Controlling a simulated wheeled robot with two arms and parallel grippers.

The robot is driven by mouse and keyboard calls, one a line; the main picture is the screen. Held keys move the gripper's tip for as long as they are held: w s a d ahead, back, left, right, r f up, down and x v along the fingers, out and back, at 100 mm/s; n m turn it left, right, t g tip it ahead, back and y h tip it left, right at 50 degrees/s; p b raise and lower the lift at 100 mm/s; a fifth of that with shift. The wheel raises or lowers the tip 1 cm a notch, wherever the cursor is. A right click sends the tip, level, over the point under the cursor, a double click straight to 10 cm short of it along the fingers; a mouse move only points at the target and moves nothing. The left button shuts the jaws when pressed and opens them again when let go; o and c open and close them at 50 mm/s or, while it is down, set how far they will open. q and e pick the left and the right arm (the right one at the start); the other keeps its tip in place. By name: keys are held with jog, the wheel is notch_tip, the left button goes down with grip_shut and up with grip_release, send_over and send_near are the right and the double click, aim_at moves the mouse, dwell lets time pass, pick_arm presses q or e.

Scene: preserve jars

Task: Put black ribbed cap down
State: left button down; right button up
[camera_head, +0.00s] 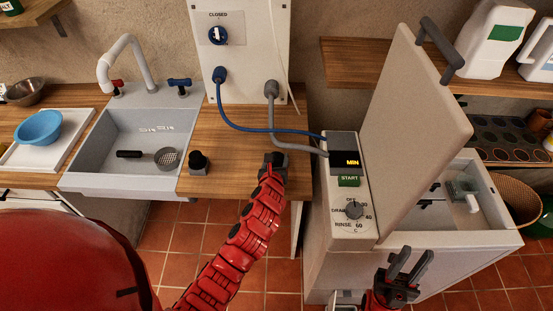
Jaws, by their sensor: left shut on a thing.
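My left gripper (273,160) is at the front right of the wooden counter (235,178), left of the white machine. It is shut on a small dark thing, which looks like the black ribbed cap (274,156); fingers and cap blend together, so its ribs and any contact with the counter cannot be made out. Another dark, knob-like piece (199,162) stands upright on the counter to the left, near the sink. My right gripper (414,254) is in front of the machine at the lower right, with its two fingers apart and nothing between them.
The sink (130,133) at left holds a black-handled strainer (166,157). A blue bowl (38,128) sits further left. The white machine (345,208) has its lid (415,135) raised. Blue and grey hoses (270,130) cross behind my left gripper. Counter between the dark piece and my gripper is clear.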

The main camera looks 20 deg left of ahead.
pick_arm(q)
jog(key=shift+c, duration=0.6)
grip_release()
jog(key=shift+f, duration=0.15)
